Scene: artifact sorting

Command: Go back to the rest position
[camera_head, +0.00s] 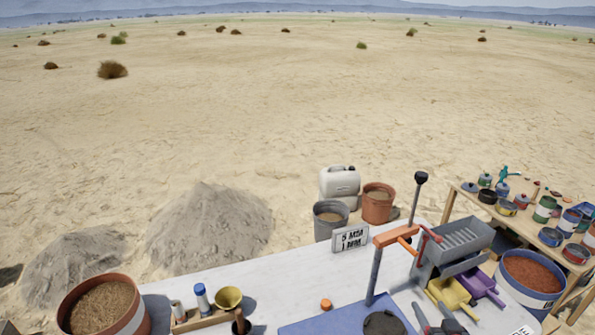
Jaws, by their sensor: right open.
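My right gripper (432,309) shows at the bottom edge, right of centre, its two fingers apart and nothing seen between them. It is in front of the grey sieve machine (462,240) and close to the yellow scoop-shaped tray (449,292). Most of my right arm is out of the picture. My left gripper is not in view.
The white table (270,275) carries a blue mat (325,322) with a dark round piece (384,323), an orange-topped post (375,275), a gold cup (228,298) and a sand bucket (103,308). A reddish-filled bucket (500,283) stands right. The white table's middle is mostly clear.

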